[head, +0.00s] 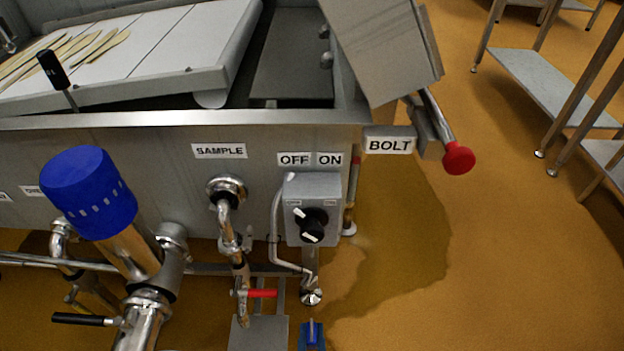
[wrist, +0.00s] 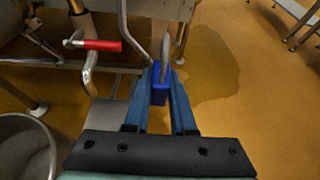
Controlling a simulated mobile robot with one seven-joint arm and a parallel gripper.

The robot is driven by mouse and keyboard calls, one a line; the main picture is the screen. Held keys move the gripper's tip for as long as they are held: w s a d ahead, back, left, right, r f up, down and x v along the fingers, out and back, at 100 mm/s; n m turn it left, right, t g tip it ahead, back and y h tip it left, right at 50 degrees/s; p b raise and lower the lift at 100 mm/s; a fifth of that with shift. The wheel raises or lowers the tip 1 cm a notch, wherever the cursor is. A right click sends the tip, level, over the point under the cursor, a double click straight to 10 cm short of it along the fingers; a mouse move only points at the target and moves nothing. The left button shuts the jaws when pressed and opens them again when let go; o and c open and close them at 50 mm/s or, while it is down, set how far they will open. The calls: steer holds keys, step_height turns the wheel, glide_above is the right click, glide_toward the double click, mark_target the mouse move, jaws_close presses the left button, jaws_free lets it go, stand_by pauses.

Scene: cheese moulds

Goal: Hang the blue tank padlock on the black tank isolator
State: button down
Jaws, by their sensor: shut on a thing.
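The black tank isolator (head: 312,225) is a black rotary knob with white marks, on the front of a grey box (head: 328,187) under OFF and ON labels. The box's lower part also shows at the top of the wrist view (wrist: 163,8). My gripper (wrist: 160,78) is shut on the blue tank padlock (wrist: 160,88), with a blue finger on each side of its body. Its grey shackle points up and away from the fingers, below the box and apart from the knob.
A sampling pipe with a red-handled valve (head: 262,293) stands left of the isolator. A bent grey conduit (head: 276,235) runs down the box's left side. A large blue-capped valve (head: 88,192) stands farther left. A red-knobbed bolt (head: 458,158) sticks out right. Open floor lies right.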

mark_target(312, 349)
step_height(312, 349, down, 6)
steer(key=b, duration=0.3)
steer(key=shift+s+b, duration=0.15)
steer(key=shift+b, duration=0.2)
steer(key=shift+r, duration=0.1)
